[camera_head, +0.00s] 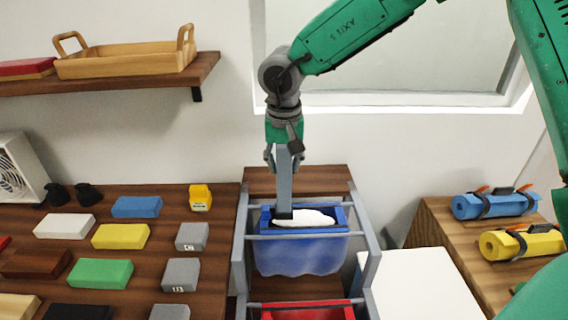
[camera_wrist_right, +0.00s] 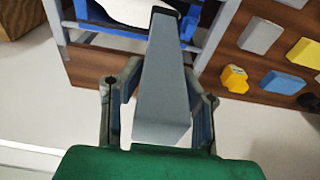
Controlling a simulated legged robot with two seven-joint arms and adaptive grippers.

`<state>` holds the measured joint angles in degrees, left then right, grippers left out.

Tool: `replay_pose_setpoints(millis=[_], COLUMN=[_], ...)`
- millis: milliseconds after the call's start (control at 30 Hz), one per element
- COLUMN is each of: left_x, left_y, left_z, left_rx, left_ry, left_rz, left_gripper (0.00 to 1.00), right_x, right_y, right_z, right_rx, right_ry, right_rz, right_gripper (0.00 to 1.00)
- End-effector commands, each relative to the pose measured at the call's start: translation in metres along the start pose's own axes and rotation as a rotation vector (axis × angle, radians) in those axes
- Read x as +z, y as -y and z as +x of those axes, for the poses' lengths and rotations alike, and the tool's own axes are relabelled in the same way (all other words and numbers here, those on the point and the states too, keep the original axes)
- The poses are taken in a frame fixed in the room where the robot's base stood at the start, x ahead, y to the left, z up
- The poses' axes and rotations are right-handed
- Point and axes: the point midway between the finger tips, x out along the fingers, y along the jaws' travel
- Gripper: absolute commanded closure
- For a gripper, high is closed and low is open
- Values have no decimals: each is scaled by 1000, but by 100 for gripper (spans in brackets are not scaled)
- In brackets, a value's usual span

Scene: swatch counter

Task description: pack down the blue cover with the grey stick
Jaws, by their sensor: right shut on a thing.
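My right gripper (camera_head: 284,158) comes down from above and is shut on the grey stick (camera_head: 285,180). The stick points downward, and its dark lower end is at the blue cover (camera_head: 300,255), beside a white mass inside it. The blue cover hangs in a grey frame (camera_head: 240,245). In the right wrist view the stick (camera_wrist_right: 163,90) lies between the two fingers (camera_wrist_right: 160,105), its dark tip by the white material (camera_wrist_right: 140,10). I cannot tell whether the tip presses on it. My left gripper is not in view.
A red bin (camera_head: 310,312) sits in front of the blue cover. Coloured blocks lie on the wooden counter (camera_head: 225,215) at left. A white box (camera_head: 415,285) and blue and yellow rolls (camera_head: 495,205) are at right. A shelf (camera_head: 150,82) with a wooden tray hangs upper left.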

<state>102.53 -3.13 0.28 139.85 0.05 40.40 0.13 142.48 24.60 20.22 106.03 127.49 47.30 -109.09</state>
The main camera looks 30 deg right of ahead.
Motion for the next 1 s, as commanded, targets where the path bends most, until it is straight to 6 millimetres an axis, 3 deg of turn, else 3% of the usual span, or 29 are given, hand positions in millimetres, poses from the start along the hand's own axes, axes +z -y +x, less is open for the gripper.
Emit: replay_pose_setpoints(millis=[1000], left_x=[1], left_y=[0], left_z=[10], left_rx=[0], left_ry=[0], left_rz=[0], left_gripper=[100], right_x=[6], right_y=[0], right_z=[46], right_rx=[0], right_ry=[1], right_rz=[-1], right_gripper=[93])
